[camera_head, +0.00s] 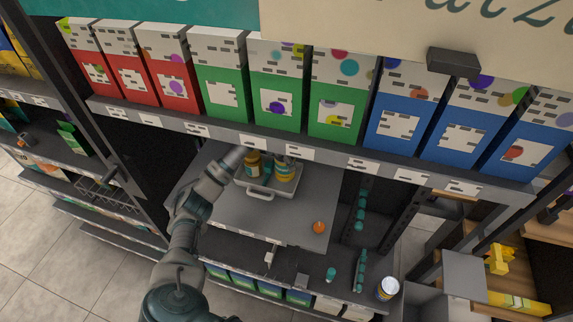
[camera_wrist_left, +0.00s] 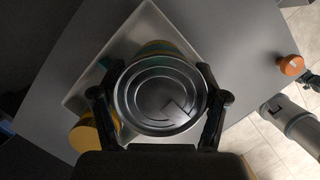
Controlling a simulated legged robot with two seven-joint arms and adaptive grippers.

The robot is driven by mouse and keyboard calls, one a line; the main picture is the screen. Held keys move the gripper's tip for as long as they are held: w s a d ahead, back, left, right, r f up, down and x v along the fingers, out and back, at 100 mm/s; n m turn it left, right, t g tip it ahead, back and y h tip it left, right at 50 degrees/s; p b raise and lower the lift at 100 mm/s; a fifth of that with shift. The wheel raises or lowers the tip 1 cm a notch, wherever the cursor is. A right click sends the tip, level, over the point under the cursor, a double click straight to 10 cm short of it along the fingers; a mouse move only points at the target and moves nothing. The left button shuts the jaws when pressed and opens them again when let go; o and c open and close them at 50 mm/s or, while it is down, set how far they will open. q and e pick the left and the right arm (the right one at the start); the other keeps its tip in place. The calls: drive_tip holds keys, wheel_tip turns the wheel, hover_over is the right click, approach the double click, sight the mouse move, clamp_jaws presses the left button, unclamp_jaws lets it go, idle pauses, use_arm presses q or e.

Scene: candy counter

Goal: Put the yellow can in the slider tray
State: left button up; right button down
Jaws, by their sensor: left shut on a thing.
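My left gripper (camera_wrist_left: 160,98) is shut on a can with a round metal lid (camera_wrist_left: 162,95), seen from above in the left wrist view. Another yellow item (camera_wrist_left: 84,138) is by the left finger. In the head view, cans (camera_head: 284,170) stand at the tray. My right gripper is not in view.
The tray is on a grey shelf (camera_head: 222,208). A shelf edge with price tags and colored boxes (camera_head: 222,85) hangs over it. A small orange object (camera_head: 319,227) sits to the right, with clear shelf between. A white can (camera_head: 388,288) stands lower right.

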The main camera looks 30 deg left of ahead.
use_arm(q)
drive_tip(key=f, duration=0.1)
drive_tip(key=a+f, duration=0.1)
drive_tip(key=f, duration=0.1)
drive_tip(key=shift+p, duration=0.4)
drive_tip(key=shift+a+f, duration=0.15)
drive_tip(key=shift+f, duration=0.25)
drive_tip(key=o, duration=1.5)
drive_tip(key=shift+d, duration=0.25)
drive_tip(key=shift+o, duration=0.2)
drive_tip(key=shift+d+r, duration=0.1)
drive_tip(key=shift+d, duration=0.15)
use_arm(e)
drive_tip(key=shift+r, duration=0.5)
use_arm(q)
drive_tip(key=shift+a+r, duration=0.15)
drive_tip(key=shift+r, duration=0.1)
drive_tip(key=b+v, duration=0.1)
drive_tip(key=v, duration=0.9)
drive_tip(key=shift+s+a+r+b, duration=0.2)
drive_tip(key=shift+a+r+b, duration=0.05)
drive_tip(key=shift+b, duration=0.1)
drive_tip(key=shift+s+r, duration=0.1)
drive_tip(key=shift+r, duration=0.35)
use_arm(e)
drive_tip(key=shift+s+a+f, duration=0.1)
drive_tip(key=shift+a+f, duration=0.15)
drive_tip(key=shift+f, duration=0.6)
